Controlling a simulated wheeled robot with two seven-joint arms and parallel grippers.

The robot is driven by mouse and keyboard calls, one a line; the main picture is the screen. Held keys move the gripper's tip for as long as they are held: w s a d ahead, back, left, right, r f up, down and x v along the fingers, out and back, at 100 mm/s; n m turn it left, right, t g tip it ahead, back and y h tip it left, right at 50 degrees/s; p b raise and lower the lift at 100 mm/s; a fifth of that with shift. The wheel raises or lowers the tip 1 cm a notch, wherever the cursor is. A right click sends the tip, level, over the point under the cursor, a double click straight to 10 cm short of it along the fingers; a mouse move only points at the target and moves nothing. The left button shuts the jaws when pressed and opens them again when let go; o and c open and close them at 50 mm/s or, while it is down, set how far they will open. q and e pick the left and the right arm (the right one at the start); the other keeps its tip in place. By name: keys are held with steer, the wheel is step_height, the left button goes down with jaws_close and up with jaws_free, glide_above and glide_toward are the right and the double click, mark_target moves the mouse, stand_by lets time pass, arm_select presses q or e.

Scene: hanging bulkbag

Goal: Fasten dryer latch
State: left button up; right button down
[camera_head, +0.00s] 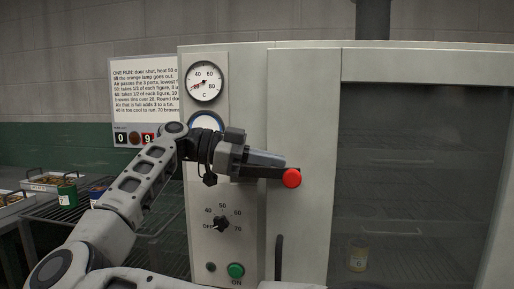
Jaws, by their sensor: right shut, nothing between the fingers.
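The dryer latch is a dark bar (262,172) with a red round knob (292,178) at its right end. The bar lies about level, crossing the seam between the control panel and the door side, with the knob in front of the pale door frame (305,120). My right gripper (283,161) is shut and empty. Its fingers point right, just above the bar and left of the knob; I cannot tell whether they touch. The gripper body hides the bar's left end. My left gripper is not in view.
The control panel has a temperature gauge (204,82), a second dial partly behind my arm, a selector knob (221,224) and a green button (236,270). A dark vertical handle (278,258) is below the latch. A dark window (420,170) fills the right. Racks with trays (45,184) stand left.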

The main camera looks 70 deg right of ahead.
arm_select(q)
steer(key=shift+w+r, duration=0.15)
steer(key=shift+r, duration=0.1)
arm_select(e)
steer(key=shift+s+f+t+y, duration=0.3)
steer(key=shift+f+t, duration=0.2)
steer(key=shift+t, duration=0.4)
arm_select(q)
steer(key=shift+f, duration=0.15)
arm_select(e)
steer(key=shift+f, duration=0.1)
